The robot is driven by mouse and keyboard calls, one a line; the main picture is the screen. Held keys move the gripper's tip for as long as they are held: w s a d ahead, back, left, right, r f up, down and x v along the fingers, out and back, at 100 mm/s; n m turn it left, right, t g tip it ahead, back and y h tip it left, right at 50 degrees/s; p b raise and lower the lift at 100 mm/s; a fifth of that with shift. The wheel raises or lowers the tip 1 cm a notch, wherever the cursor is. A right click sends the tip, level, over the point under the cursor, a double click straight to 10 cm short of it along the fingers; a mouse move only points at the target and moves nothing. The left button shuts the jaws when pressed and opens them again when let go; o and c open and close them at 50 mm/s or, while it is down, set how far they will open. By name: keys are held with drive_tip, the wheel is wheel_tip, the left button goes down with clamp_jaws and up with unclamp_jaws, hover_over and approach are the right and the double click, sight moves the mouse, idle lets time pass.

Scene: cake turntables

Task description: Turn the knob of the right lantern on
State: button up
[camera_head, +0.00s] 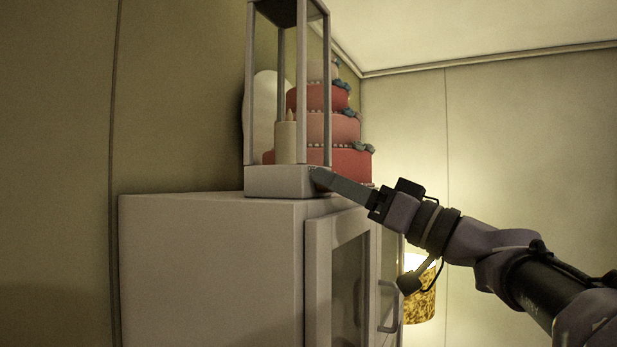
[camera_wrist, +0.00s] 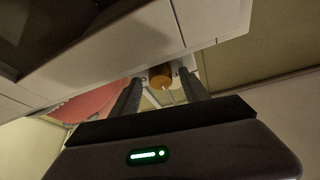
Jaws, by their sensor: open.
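A lantern (camera_head: 275,182) with a pale square base, thin posts and a dark top stands on the cabinet in the head view, a cream candle (camera_head: 285,143) inside it. It is the only lantern I can make out. My gripper (camera_head: 318,176) reaches in from the right, its tips at the right end of the lantern's base. In the wrist view, a small round orange-brown knob (camera_wrist: 160,77) shows between the two dark fingers of my gripper (camera_wrist: 162,80). The fingers are apart, with gaps beside the knob. In the head view the knob is hidden.
The lantern stands on a pale cabinet (camera_head: 210,245) with a glazed door and handle (camera_head: 388,307). A tiered pink and red cake (camera_head: 335,128) stands close behind the lantern. A lit, patterned lamp (camera_head: 418,300) is behind my arm. Free space lies right of the cabinet.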

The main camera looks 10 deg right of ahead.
drive_tip(key=shift+s, duration=0.15)
drive_tip(key=c, duration=0.4)
clamp_jaws()
drive_tip(key=shift+m+t+h+b, duration=0.4)
drive_tip(key=shift+m+h+b, duration=0.5)
drive_tip(key=shift+m, duration=1.2)
drive_tip(key=shift+o, duration=2)
unclamp_jaws()
